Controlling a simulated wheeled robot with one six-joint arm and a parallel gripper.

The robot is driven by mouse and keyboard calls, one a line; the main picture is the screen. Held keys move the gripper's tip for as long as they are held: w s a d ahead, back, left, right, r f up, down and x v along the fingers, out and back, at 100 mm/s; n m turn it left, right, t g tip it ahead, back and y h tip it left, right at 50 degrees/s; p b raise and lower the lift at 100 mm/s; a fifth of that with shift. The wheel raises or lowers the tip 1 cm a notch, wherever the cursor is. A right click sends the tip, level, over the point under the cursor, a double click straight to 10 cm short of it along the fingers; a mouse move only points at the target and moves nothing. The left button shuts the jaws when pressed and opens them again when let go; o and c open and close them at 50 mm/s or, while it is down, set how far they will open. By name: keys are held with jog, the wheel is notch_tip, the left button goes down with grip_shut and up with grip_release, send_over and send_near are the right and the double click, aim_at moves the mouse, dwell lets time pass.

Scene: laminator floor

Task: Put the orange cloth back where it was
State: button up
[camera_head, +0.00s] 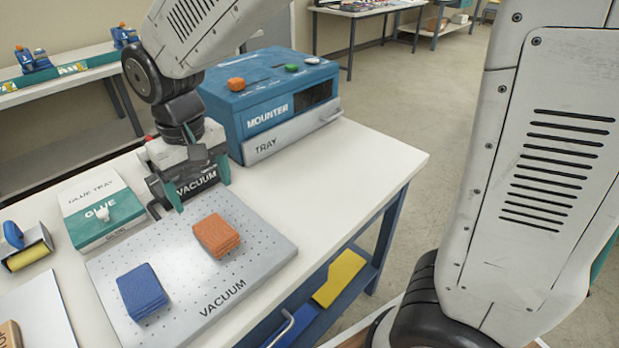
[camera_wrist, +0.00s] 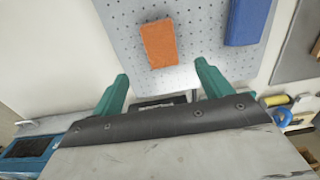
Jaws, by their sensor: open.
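The orange cloth (camera_head: 216,235) is folded into a small pad and lies on the right part of the perforated vacuum plate (camera_head: 189,236). It also shows in the wrist view (camera_wrist: 158,43), ahead of my fingertips and between their lines. My gripper (camera_head: 203,192) is above the far edge of the plate, open and empty, apart from the cloth. In the wrist view the two green fingers (camera_wrist: 160,80) are spread wide. A folded blue cloth (camera_head: 142,291) lies on the same plate, to the left of and nearer than the orange one.
A blue mounter (camera_head: 268,104) with a tray front stands behind the plate, with a small orange item (camera_head: 236,84) on top. A glue tray box (camera_head: 101,212) and a yellow roller (camera_head: 27,254) are at left. Bare white tabletop (camera_head: 370,160) lies at right.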

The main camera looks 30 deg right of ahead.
jog(key=s+d+r+m, duration=0.1)
jog(key=s+d+r, duration=0.25)
jog(key=d, duration=0.35)
jog(key=s+d+r+m, duration=0.1)
jog(key=s+d+r, duration=0.2)
jog(key=s+d, duration=0.3)
jog(key=s+d+m+t, duration=0.1)
jog(key=s+d, duration=0.6)
jog(key=s, duration=0.2)
jog(key=shift+s+d+f, duration=0.15)
jog(key=shift+s+d, duration=0.1)
jog(key=shift+s, duration=0.15)
